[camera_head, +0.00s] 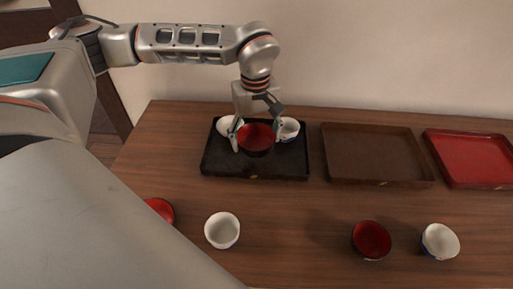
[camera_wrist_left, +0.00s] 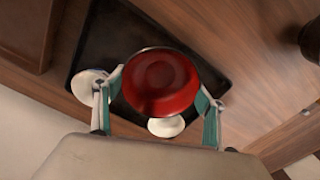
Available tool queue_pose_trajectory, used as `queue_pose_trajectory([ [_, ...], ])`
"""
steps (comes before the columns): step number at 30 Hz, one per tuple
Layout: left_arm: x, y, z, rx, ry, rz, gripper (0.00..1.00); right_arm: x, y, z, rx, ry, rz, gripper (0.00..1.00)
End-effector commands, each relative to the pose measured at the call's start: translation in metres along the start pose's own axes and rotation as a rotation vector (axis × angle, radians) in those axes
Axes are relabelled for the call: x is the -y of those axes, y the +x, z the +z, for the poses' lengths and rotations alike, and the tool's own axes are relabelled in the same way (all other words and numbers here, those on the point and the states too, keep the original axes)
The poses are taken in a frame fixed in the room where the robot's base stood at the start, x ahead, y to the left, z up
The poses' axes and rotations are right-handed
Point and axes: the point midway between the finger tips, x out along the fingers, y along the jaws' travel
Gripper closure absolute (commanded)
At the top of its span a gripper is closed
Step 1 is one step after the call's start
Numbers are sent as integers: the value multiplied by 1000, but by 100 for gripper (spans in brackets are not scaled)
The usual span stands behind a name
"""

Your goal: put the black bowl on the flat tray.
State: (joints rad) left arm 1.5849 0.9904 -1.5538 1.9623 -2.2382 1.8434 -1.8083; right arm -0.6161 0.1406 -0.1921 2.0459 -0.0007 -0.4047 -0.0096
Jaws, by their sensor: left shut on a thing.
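The black bowl (camera_head: 256,139), red inside, is upright between the fingers of my left gripper (camera_head: 255,137), which is shut on it. It also shows in the left wrist view (camera_wrist_left: 160,82). The bowl is over the black tray (camera_head: 216,165), between two white bowls on that tray, one at left (camera_head: 225,125) and one at right (camera_head: 289,128). I cannot tell whether its base touches the tray. The tray also shows in the left wrist view (camera_wrist_left: 103,40). My right gripper is not in view.
A brown tray (camera_head: 372,154) and a red tray (camera_head: 470,158) lie to the right. In front are a white bowl (camera_head: 222,231), a red-lined bowl (camera_head: 371,240), a white-and-blue bowl (camera_head: 440,241) and a partly hidden red bowl (camera_head: 161,208). The wall stands close behind.

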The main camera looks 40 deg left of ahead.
Motion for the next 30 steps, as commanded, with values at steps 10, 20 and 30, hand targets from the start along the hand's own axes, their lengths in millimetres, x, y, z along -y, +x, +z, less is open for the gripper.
queue_pose_trajectory([
  [10, 1, 42, 0, 2, 0, -2, 52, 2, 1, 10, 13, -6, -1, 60],
  [20, 0, 42, 0, 0, 0, -1, 52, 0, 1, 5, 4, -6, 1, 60],
  [30, 0, 43, 0, 0, 0, -1, 12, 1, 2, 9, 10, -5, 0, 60],
])
